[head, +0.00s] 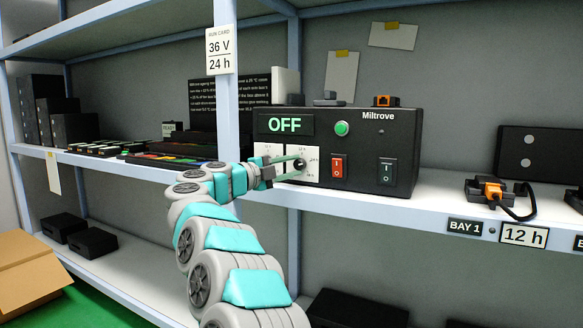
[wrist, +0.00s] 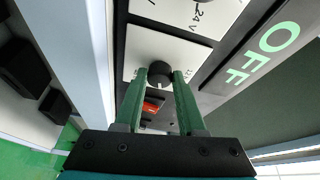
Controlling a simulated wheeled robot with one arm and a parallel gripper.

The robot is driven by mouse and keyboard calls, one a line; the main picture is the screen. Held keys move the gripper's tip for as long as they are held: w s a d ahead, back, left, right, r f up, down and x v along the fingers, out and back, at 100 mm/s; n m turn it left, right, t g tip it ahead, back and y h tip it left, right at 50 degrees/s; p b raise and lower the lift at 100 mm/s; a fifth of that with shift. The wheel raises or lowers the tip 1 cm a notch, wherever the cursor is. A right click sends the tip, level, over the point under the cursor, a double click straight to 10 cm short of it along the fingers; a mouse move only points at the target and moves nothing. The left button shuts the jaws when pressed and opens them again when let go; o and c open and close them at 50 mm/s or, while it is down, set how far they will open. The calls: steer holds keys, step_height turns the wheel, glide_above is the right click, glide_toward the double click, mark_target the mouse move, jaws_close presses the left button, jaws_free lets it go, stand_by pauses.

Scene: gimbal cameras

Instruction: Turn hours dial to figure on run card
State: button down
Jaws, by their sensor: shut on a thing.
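The run card (head: 220,50), on the shelf post, reads 36 V and 24 h. The black Miltrove unit (head: 400,150) stands on the shelf with OFF on its display (head: 284,124). The hours dial (wrist: 160,71) is a round black knob on a white plate. In the wrist view my gripper (wrist: 161,78) has one green finger on each side of the knob, shut on it. In the head view my gripper (head: 297,164) reaches the unit's right white plate (head: 305,150). The knob's pointer and plate figures are too small or covered to read surely.
A second white plate, marked 24V, lies beside it in the wrist view (wrist: 190,14). Right of the dial are a red switch (head: 338,166), a dark switch (head: 387,171) and a green button (head: 342,128). A 12 h label (head: 524,235) is on the shelf edge.

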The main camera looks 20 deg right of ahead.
steer(key=shift+f, duration=0.1)
steer(key=c, duration=0.5)
jaws_free()
steer(key=v, duration=0.7)
steer(key=shift+a+b, duration=0.4)
steer(key=shift+s, duration=0.1)
